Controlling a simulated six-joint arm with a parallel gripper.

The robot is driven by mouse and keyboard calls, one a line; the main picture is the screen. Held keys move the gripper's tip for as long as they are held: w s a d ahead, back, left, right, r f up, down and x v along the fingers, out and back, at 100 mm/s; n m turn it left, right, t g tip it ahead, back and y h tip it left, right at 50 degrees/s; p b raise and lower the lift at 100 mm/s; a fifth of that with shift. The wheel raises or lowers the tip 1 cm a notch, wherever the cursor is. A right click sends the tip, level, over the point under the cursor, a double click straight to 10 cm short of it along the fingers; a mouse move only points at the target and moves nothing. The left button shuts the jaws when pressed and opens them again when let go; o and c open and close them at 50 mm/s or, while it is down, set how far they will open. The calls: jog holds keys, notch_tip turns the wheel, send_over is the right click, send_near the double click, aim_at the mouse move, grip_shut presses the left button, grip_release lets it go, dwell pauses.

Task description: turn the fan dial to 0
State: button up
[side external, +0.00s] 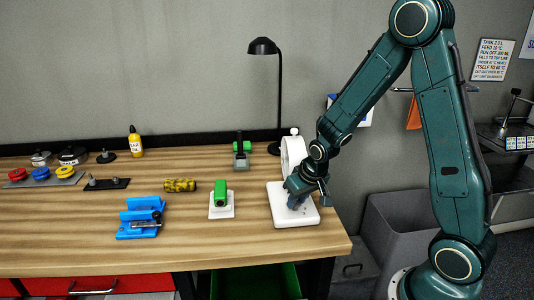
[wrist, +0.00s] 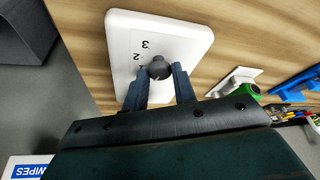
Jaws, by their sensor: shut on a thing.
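The fan has a white square base (side external: 279,205) near the right end of the bench and a white upright ring (side external: 288,155) behind it. In the wrist view the base (wrist: 121,40) fills the upper middle. Its dark grey round dial (wrist: 158,67) stands on the plate, with upside-down figures 3 and 2 beside it; another mark is partly hidden by the knob and finger. My gripper (wrist: 160,73) is shut on the dial, one blue finger at each side. In the side external view my gripper (side external: 297,200) reaches down onto the base. The dial's pointer and exact setting are not clear.
A green block on a white plate (side external: 221,206), a blue device (side external: 139,219) and a yellow-black cylinder (side external: 180,185) stand left of the fan. A black lamp (side external: 280,90) and a green-and-grey item (side external: 241,152) stand behind. Bench edge lies close right.

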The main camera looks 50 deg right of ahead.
jog(key=shift+d+n+y, duration=0.15)
jog(key=shift+n+y, duration=0.25)
jog(key=shift+n, duration=0.8)
jog(key=o, duration=1)
jog(key=shift+s+r, duration=0.1)
jog(key=v, duration=1.3)
jog(key=shift+s+r, duration=0.2)
jog(key=shift+s, duration=0.05)
